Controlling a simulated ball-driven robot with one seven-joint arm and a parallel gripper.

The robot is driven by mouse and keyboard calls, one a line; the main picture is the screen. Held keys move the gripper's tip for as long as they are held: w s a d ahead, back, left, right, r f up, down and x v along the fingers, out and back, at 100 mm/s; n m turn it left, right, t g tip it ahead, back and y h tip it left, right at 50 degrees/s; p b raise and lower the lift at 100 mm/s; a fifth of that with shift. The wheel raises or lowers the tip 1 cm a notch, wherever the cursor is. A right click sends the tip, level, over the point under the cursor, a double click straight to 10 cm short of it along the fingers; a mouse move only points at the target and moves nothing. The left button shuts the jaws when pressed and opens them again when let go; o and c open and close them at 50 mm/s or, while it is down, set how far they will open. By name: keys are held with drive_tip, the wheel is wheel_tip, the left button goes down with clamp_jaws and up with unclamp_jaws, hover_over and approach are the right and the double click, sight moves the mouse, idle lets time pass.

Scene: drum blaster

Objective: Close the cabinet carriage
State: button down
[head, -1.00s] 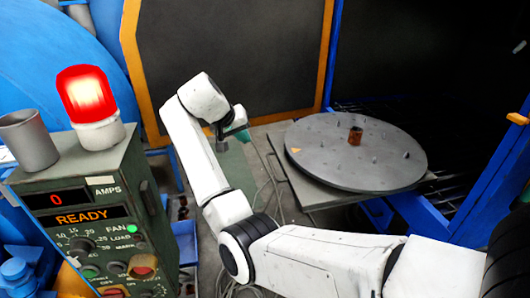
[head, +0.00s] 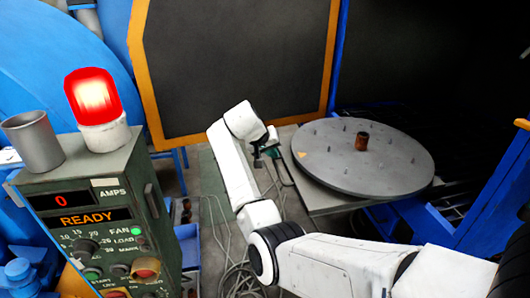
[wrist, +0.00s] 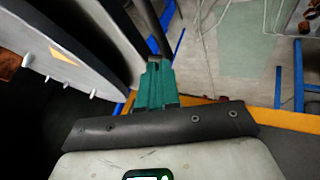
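The cabinet carriage (head: 325,203) is a grey platform bearing a round turntable (head: 330,172) with small pegs and a rusty cylinder. It projects from the dark, open blue cabinet at right. My gripper (head: 273,156) is at the carriage's left edge in the head view. In the wrist view, the green fingers of my gripper (wrist: 157,67) look together, with no object clearly seen between them. The platform edge (wrist: 110,35) and turntable (wrist: 60,45) are close on the left there. A dark bar passes behind the fingertips; contact cannot be told.
A control box (head: 85,205) with a lit red lamp (head: 93,95) and a grey cup (head: 33,142) stands at left. A dark panel with an orange frame (head: 143,75) is behind my arm. Cables (head: 240,265) lie on the floor. A blue cabinet door (head: 497,190) stands at right.

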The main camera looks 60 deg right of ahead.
drive_tip(key=shift+s+d+f, duration=0.1)
drive_tip(key=shift+s+d, duration=0.1)
drive_tip(key=shift+s, duration=0.05)
